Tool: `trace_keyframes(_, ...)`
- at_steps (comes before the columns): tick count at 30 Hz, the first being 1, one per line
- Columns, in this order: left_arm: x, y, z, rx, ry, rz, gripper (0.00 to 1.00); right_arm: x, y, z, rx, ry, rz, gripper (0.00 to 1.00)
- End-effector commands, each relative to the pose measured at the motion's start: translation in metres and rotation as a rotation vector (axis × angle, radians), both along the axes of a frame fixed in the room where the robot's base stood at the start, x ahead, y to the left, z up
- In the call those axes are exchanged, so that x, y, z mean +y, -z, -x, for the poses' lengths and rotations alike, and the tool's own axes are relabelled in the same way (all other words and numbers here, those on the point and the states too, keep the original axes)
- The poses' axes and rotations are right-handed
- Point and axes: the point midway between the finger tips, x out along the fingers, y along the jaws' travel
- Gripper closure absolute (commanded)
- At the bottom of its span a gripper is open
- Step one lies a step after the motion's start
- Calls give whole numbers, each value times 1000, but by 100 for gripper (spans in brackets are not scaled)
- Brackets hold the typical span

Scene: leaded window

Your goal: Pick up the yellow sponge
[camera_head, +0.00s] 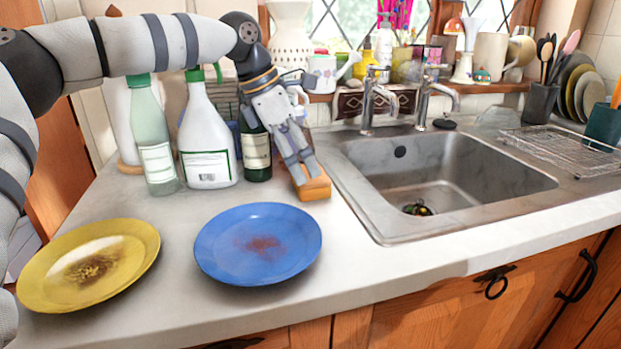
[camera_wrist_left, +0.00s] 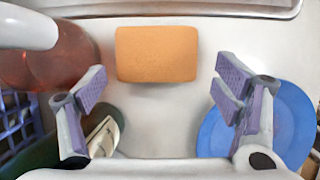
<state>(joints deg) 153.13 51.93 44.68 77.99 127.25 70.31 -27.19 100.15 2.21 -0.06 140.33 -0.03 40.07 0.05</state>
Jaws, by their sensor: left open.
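The sponge (camera_head: 316,188) looks orange-yellow and lies on the counter between the dark green bottle and the sink's left edge. In the left wrist view the sponge (camera_wrist_left: 157,54) is fully visible, just beyond my fingertips and centred between them. My left gripper (camera_head: 299,172) points down over the sponge and hides part of it in the head view. In the left wrist view my left gripper (camera_wrist_left: 163,86) has its fingers wide apart with nothing between them. My right gripper is not in view.
A dark green bottle (camera_head: 257,153), a white spray bottle (camera_head: 206,135) and a pale green bottle (camera_head: 155,145) stand left of the gripper. A blue plate (camera_head: 258,243) and a yellow plate (camera_head: 90,265) lie in front. The sink (camera_head: 440,175) is right.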

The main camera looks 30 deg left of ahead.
Motion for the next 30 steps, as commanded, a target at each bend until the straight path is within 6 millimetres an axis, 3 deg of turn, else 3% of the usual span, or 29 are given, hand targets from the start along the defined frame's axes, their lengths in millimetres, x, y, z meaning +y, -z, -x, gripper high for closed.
trace_keyframes(3,-5,25,-9,7,1,-2,17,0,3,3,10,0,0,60)
trace_keyframes(7,-9,37,-14,2,0,-1,17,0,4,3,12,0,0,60)
trace_keyframes(13,-10,37,-14,-1,1,-1,17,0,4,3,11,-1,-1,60)
trace_keyframes(17,-10,37,-14,-1,1,-1,36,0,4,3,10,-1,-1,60)
trace_keyframes(30,-10,30,-15,-2,-1,-1,39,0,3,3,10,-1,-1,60)
